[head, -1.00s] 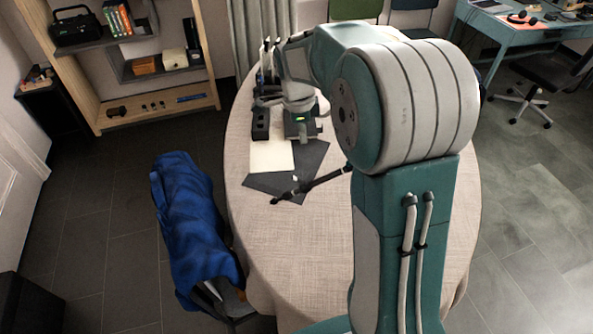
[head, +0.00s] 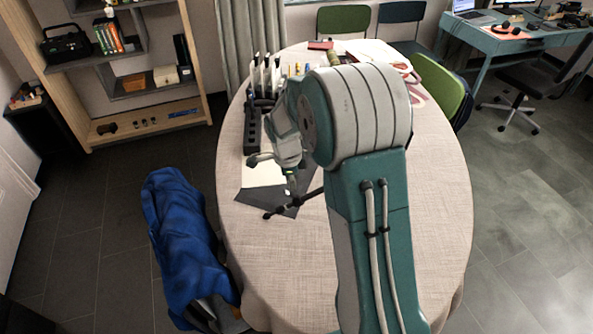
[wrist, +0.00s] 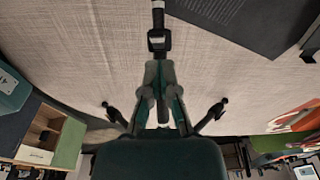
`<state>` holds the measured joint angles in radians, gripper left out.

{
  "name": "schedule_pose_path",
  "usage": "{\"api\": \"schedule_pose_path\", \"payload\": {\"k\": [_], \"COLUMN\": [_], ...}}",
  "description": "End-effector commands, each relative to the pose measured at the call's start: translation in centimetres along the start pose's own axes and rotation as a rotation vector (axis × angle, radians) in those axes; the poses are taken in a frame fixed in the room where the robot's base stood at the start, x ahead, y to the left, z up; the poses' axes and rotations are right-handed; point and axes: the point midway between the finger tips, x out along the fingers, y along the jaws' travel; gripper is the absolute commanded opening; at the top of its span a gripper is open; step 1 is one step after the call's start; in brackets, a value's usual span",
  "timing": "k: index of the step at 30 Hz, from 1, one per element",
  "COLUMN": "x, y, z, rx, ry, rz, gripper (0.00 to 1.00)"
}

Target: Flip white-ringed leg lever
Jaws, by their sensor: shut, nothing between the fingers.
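The black tripod (head: 271,215) is on the table, with one leg reaching toward the lower left in the head view. My gripper (head: 291,188) is low above the table by the tripod, partly hidden behind my arm. In the wrist view my gripper (wrist: 158,68) has its fingers together and empty. Their tips are just below a dark leg joint with a pale band (wrist: 158,41); I cannot tell if they touch. A dark leg continues from the joint to the top edge. I cannot make out the lever clearly.
A dark mat (head: 243,197) and a pale sheet (head: 262,176) lie under the tripod area. A black rack of upright tools (head: 253,130) stands close behind to the left. The near tablecloth (head: 280,270) is clear. A chair with a blue cloth (head: 180,230) is at left.

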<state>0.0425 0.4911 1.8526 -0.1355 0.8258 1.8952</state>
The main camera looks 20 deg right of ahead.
Motion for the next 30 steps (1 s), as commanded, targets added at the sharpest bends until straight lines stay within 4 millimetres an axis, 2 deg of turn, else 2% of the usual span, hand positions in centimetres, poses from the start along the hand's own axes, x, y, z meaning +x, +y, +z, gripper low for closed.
{"api": "schedule_pose_path", "payload": {"k": [6, 30], "x": [1.0, 1.2], "y": [0.0, -0.7], "z": [1.1, 1.5], "rx": [0.0, 0.0], "ry": [0.0, 0.0], "rz": [-0.001, 0.0], "gripper": [0.0, 0.0]}}
